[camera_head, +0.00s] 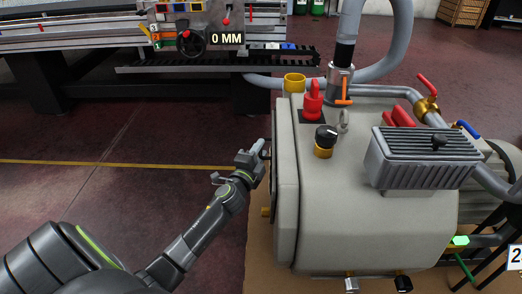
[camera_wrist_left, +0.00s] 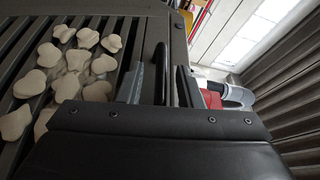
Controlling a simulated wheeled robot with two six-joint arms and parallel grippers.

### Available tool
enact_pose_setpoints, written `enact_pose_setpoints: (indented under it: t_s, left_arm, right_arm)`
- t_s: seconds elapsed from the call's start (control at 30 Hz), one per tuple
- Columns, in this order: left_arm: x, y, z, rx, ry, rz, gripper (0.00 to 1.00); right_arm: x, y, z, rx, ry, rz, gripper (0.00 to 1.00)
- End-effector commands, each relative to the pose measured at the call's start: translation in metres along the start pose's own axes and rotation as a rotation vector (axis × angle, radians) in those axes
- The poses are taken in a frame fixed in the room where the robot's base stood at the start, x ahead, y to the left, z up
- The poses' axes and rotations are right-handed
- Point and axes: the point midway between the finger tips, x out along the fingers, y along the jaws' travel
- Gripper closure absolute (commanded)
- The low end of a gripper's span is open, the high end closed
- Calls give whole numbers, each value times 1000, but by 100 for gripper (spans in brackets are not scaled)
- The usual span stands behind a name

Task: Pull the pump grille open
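The pump (camera_head: 370,190) is a large beige housing at the right in the head view. Its left end panel (camera_head: 285,185) is seen edge-on, and the grille face is hidden there. In the left wrist view the dark slatted grille (camera_wrist_left: 28,40) fills the left side, with several pale flat pieces (camera_wrist_left: 70,62) lying against its slats. A dark upright bar (camera_wrist_left: 161,72), seemingly the grille's handle, stands between the fingers of my left gripper (camera_wrist_left: 160,88). The fingers look apart, with gaps beside the bar. In the head view my left gripper (camera_head: 258,152) is at the pump's left end. My right gripper is not in view.
A ribbed grey box (camera_head: 425,158), a red fitting (camera_head: 313,100) and a grey hose (camera_head: 400,35) sit on the pump. A machine bench (camera_head: 215,40) with a "0 MM" display stands behind. The floor (camera_head: 120,200) left of the pump is clear.

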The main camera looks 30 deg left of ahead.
Motion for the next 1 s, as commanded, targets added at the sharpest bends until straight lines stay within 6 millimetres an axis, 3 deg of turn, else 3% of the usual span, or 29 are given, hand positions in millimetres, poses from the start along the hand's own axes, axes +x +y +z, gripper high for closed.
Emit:
enact_pose_setpoints:
  t_s: [0.43,0.7,1.0]
  left_arm:
    - [10,0,0,0,0,0,67]
    - [10,0,0,0,0,0,100]
    - [10,0,0,-2,0,0,100]
  right_arm:
    - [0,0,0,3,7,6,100]
    - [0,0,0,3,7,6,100]
    - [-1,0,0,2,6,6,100]
